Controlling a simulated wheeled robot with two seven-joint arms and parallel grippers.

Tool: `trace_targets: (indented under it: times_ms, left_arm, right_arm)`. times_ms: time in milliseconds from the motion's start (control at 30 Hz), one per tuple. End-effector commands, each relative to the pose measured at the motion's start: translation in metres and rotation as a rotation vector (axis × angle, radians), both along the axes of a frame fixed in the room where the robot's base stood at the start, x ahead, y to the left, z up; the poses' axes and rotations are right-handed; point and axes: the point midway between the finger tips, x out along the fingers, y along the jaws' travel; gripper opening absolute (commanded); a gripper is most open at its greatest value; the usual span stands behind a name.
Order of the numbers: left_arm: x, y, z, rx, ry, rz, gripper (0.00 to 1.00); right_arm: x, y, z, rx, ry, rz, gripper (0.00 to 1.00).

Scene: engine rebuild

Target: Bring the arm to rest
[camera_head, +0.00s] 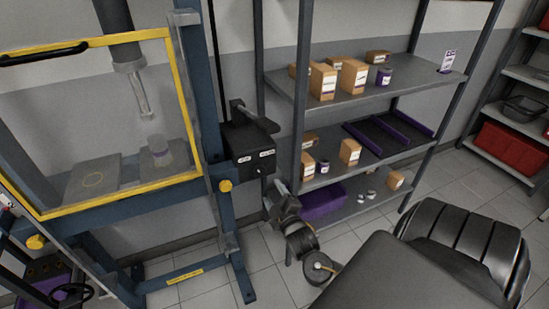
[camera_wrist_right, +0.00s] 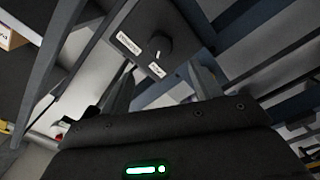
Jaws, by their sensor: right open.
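My right arm reaches up from the bottom of the head view, and its right gripper (camera_head: 276,192) is just below a black control box (camera_head: 250,146) on the blue press. In the right wrist view, the two grey fingers stand apart with nothing between them, so the right gripper (camera_wrist_right: 164,82) is open and empty. The control box (camera_wrist_right: 150,38) shows beyond the fingers, with a round knob (camera_wrist_right: 157,47) and two white labels. I cannot tell how small the gap between fingers and box is. My left gripper is not in view.
The blue press (camera_head: 226,210) with its yellow-edged guard (camera_head: 120,200) stands at left. A shelf rack (camera_head: 350,98) with cartons and purple trays stands behind, to the gripper's right. Tiled floor (camera_head: 270,260) is bare around the press's foot.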

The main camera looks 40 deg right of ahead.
Motion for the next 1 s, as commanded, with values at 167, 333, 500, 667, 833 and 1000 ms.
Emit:
trace_targets:
  times_ms: [167,333,500,667,833,1000]
  left_arm:
    - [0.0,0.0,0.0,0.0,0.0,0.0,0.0]
    - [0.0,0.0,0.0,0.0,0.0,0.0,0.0]
    - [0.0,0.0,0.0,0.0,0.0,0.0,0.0]
    - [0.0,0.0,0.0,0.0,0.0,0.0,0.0]
    - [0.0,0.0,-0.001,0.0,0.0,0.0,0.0]
    - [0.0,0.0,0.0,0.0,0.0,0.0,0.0]
  right_arm:
    - [-0.003,0.001,0.001,0.001,-0.001,-0.001,0.63]
    - [-0.002,0.001,0.0,0.0,-0.001,-0.001,0.63]
    - [-0.002,0.001,0.0,0.0,0.0,0.0,0.63]
    - [-0.002,0.001,0.0,0.019,-0.007,0.0,0.63]
    - [-0.002,0.005,-0.051,0.185,0.057,0.027,0.63]
    - [-0.034,0.012,-0.179,0.375,0.288,0.005,0.63]
